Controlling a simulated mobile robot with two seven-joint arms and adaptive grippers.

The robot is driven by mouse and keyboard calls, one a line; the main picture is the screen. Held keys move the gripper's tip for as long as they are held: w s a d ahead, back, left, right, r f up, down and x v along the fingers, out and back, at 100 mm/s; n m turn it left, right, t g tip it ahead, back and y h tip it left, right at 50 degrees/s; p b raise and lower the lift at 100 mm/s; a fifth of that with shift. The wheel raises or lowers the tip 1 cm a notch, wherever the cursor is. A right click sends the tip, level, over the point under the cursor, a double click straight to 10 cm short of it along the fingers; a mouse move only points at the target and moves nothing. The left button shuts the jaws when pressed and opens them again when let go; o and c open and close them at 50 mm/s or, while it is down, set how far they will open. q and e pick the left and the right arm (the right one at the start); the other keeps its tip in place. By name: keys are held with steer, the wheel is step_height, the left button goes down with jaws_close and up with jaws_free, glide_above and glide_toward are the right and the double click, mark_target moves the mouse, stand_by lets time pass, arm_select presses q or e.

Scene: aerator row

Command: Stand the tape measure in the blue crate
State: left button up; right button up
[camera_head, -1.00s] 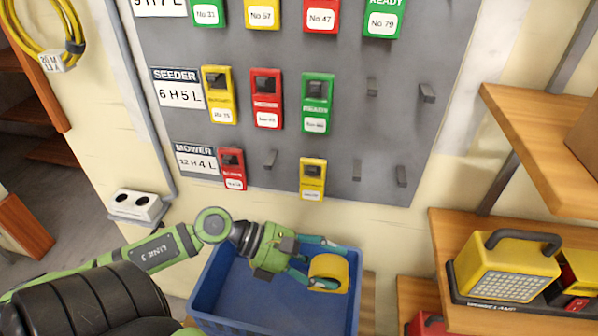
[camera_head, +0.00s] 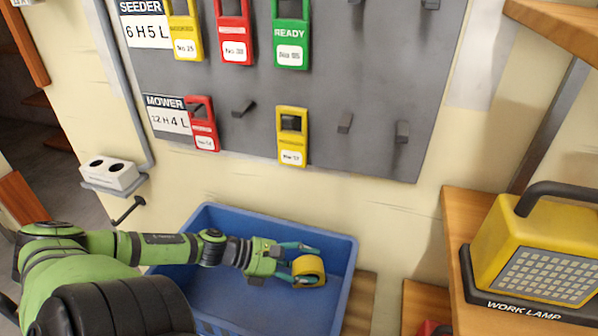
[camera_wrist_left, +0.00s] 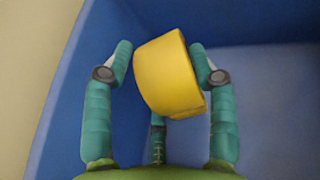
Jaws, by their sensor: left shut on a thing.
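The tape measure (camera_head: 309,266) is yellow with a dark side face. My left gripper (camera_head: 300,268) is shut on it, and the fingers hold it over or inside the blue crate (camera_head: 344,262). In the left wrist view the tape measure (camera_wrist_left: 168,76) sits tilted between the teal fingers of the left gripper (camera_wrist_left: 160,75), with the blue crate walls (camera_wrist_left: 265,75) behind it. I cannot tell whether its underside touches the crate floor. My right gripper is not in view.
A grey board (camera_head: 370,60) with tags on pegs hangs on the wall behind the crate. A yellow work lamp (camera_head: 535,245) stands on a wooden shelf (camera_head: 455,215) at the right.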

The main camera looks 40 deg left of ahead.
mark_target(305, 275)
arm_select(q)
steer(key=shift+f+b, duration=0.3)
steer(key=shift+f, duration=0.55)
step_height(305, 275, down, 2)
steer(key=shift+f+b, duration=0.15)
steer(key=shift+b, duration=0.4)
steer(key=shift+f, duration=0.4)
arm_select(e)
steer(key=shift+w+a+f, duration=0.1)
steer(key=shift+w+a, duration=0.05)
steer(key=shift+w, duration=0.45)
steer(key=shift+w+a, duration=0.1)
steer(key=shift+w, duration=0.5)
arm_select(q)
steer(key=shift+d, duration=0.1)
steer(key=shift+f, duration=0.15)
steer(key=o, duration=1.4)
steer(key=shift+o, duration=0.2)
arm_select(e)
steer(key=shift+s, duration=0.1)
